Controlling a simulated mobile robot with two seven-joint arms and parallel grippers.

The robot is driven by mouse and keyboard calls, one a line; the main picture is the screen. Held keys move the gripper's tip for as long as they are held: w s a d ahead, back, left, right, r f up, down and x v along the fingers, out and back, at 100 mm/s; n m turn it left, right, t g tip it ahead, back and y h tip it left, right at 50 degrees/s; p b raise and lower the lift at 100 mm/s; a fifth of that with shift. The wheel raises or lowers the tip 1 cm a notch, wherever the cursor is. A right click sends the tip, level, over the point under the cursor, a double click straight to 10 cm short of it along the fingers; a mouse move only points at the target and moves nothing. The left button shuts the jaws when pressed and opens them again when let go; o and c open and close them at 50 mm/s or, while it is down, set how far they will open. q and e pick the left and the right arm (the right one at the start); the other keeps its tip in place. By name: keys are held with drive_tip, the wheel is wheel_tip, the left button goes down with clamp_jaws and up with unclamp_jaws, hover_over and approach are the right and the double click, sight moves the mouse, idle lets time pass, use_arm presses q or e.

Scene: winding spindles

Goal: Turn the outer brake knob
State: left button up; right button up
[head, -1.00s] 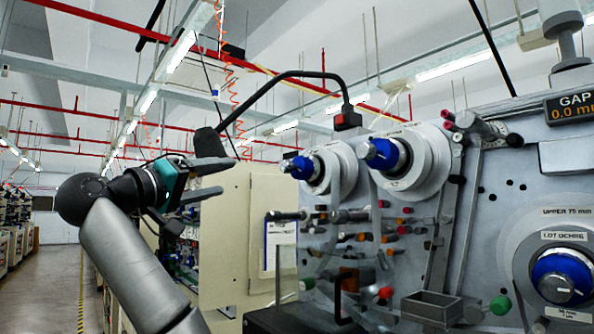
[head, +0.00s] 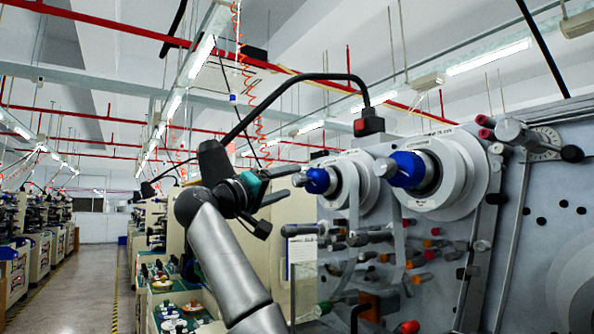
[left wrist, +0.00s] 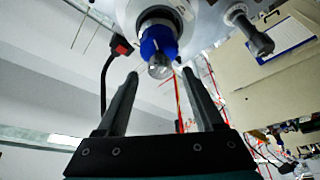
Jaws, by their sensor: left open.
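Two blue knobs with grey ends stick out from round white hubs on the machine's panel. The left one (head: 317,181) is nearest my left gripper (head: 294,184); the other blue knob (head: 407,169) is farther right. No label shows which is the outer brake knob. In the left wrist view, a blue knob (left wrist: 158,42) points at my left gripper (left wrist: 160,75). Its grey end lies in line with the gap between the open fingers, just beyond their tips. The fingers hold nothing, and I see no clear contact. My right gripper is out of view.
A black curved arm with a red-marked block (head: 369,122) rises behind my left gripper. Several rollers and coloured knobs (head: 420,255) crowd the panel below the hubs. An aisle (head: 85,295) lies open at the left.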

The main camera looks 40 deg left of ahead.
sight(295, 180)
use_arm(q)
drive_tip(key=shift+p+x, duration=0.65)
drive_tip(key=shift+x, duration=1.3)
clamp_jaws()
